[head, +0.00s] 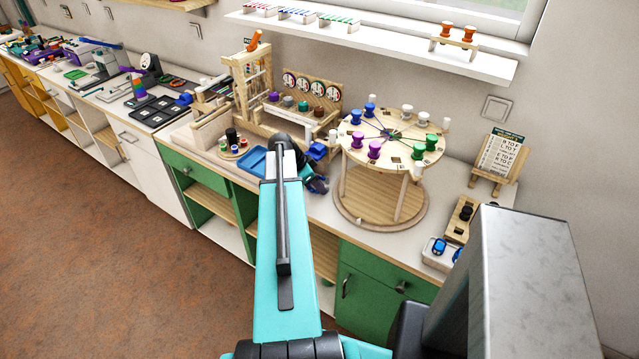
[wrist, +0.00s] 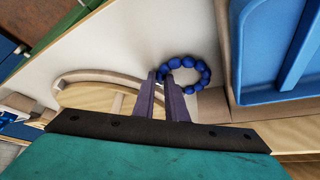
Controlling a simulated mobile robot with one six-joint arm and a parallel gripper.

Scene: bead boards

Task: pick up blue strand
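The blue strand (wrist: 204,72), a loop of round dark blue beads, shows in the wrist view just beyond my fingertips. My gripper (wrist: 160,76) has its two dark fingers close together at the left side of the loop. A bead of the strand sits between the fingertips, and the gap is about one bead wide, so the gripper looks shut on it. The rest of the loop reaches to the right of the fingers. In the head view my gripper (head: 317,186) is low over the counter, and I cannot make out the strand there.
A blue tray (wrist: 243,60) lies right of the strand; it shows in the head view too (head: 252,162). A round wooden stand (head: 424,158) with coloured spools is right of my arm. A wooden rack (head: 262,95) stands behind. A curved wooden piece (wrist: 95,78) lies left of the fingers.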

